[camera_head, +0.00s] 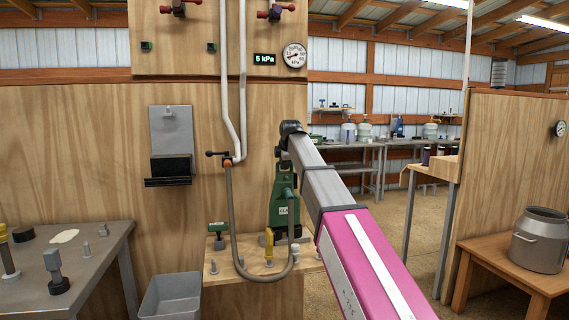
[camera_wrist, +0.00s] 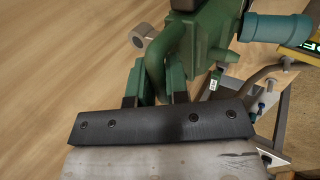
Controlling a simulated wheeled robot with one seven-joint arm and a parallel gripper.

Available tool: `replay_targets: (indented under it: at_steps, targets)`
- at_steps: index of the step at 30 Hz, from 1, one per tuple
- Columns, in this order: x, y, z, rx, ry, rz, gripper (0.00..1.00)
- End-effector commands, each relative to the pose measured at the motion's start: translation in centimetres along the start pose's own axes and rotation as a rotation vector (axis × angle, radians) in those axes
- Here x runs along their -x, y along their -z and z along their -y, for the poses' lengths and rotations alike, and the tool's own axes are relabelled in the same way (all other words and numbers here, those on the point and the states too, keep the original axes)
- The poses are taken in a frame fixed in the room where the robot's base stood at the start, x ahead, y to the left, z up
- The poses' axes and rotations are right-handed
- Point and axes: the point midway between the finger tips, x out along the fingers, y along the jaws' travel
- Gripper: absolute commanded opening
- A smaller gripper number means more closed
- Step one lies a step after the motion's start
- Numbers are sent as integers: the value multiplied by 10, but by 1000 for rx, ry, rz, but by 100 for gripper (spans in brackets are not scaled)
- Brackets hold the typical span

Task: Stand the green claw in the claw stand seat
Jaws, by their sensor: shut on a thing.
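The green claw (camera_head: 283,212) is upright in front of the wooden panel, just above a wooden ledge, with a pale label on its front. In the wrist view, the green claw (camera_wrist: 208,38) has a curved handle between the fingers of my gripper (camera_wrist: 157,78), which is shut on it. In the head view my arm hides most of the gripper. A small stand with a green label plate (camera_head: 217,228) is on the ledge left of the claw. I cannot tell whether this is the claw stand seat, or whether the claw touches the ledge.
A grey hose (camera_head: 231,210) loops down from a valve past the claw's left. A yellow-topped fitting (camera_head: 269,244) and a white-topped fitting (camera_head: 295,251) stand close by on the ledge (camera_head: 222,268). A grey bin (camera_head: 170,297) and metal table (camera_head: 100,250) are at left.

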Motion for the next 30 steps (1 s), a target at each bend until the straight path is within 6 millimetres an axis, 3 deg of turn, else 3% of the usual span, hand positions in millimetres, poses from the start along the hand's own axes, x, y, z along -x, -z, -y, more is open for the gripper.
replay_targets:
  at_steps: [17, 18, 20, 30]
  targets:
    - [-11, 0, 7, 0, -2, 0, 0]
    - [-11, 0, 7, 0, -3, 0, 28]
    - [-11, 0, 7, 0, -2, 0, 45]
    - [-8, 0, 8, 0, 0, 0, 45]
